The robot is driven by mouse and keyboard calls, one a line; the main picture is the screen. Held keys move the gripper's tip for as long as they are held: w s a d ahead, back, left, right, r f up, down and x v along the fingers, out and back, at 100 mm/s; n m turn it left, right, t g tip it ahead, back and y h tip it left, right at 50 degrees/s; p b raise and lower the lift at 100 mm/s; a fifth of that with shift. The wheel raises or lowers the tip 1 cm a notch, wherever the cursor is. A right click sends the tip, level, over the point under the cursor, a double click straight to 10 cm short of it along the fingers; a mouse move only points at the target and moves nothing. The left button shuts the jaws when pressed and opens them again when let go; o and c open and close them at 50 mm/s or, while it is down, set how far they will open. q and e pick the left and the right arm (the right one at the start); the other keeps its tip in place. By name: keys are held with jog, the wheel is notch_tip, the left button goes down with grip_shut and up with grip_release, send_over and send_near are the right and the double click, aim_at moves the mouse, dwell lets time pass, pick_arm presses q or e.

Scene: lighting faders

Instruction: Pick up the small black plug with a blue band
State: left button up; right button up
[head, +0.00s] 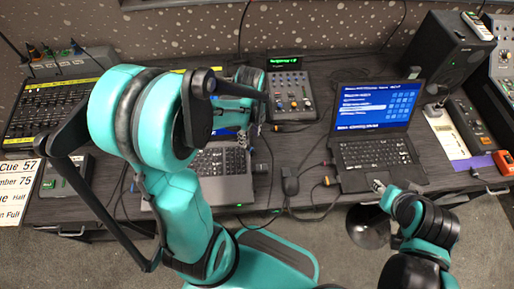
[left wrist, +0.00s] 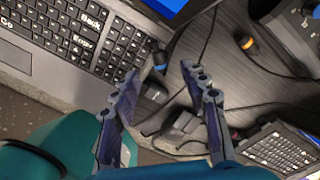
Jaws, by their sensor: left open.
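A small dark plug with a blue band (left wrist: 160,66) lies on the dark desk beside the grey laptop in the left wrist view. It appears between and beyond my left fingertips. My left gripper (left wrist: 161,74) is open and empty, its two fingers apart above the desk, not visibly touching the plug. In the head view my left arm covers much of that area, and I cannot make out the plug there. My right gripper (head: 378,187) is at the front edge of the right laptop, small and partly hidden by its arm; its jaws are unclear.
A black block (left wrist: 153,92) and a larger black adapter (left wrist: 183,125) with cables lie close to the plug. An orange-banded connector (left wrist: 247,43) lies farther right. The right laptop (head: 375,135), a small mixer (head: 290,92) and a speaker (head: 440,55) crowd the desk.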

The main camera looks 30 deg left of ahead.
aim_at(249, 147)
pick_arm(q)
notch_tip(249, 147, down, 6)
jog(key=b, duration=0.3)
jog(key=shift+s+f, duration=0.15)
jog(key=c, duration=0.9)
